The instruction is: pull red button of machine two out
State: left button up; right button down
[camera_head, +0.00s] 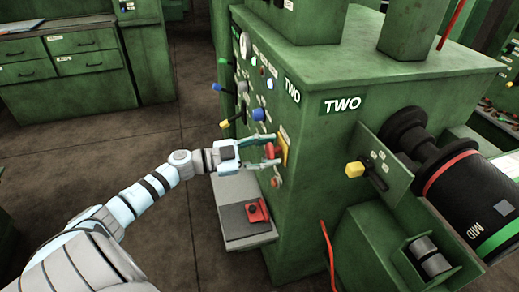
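Machine two is the green cabinet (310,175) with "TWO" labels (342,105) near its top corner. A red button (272,150) sits on a yellow plate (285,146) on its left-hand panel. My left gripper (275,149) reaches in from the left at this button. Its two fingers are spread, one above and one below the button, with the button between them. I cannot tell whether the fingers touch it. A smaller red button (276,182) lies lower on the panel. My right gripper is not in view.
A yellow-tipped lever (354,170) and a black roller marked "MID" (470,200) stick out on the right. Blue and yellow levers (258,115) project from the panel above my gripper. A shelf (235,190) with a red-topped item (257,211) is below. The floor at left is clear.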

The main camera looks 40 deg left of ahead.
pick_arm(q)
jog(key=shift+r, duration=0.2)
grip_shut()
jog(key=shift+s+a+p, duration=0.2)
jog(key=shift+s+p, duration=0.1)
jog(key=shift+p, duration=0.1)
jog(key=shift+s+d+r, duration=0.1)
jog(key=shift+s, duration=0.15)
jog(key=o, duration=0.6)
grip_release()
jog(key=shift+s+a, duration=0.1)
jog(key=shift+a, duration=0.1)
jog(key=shift+s, duration=0.1)
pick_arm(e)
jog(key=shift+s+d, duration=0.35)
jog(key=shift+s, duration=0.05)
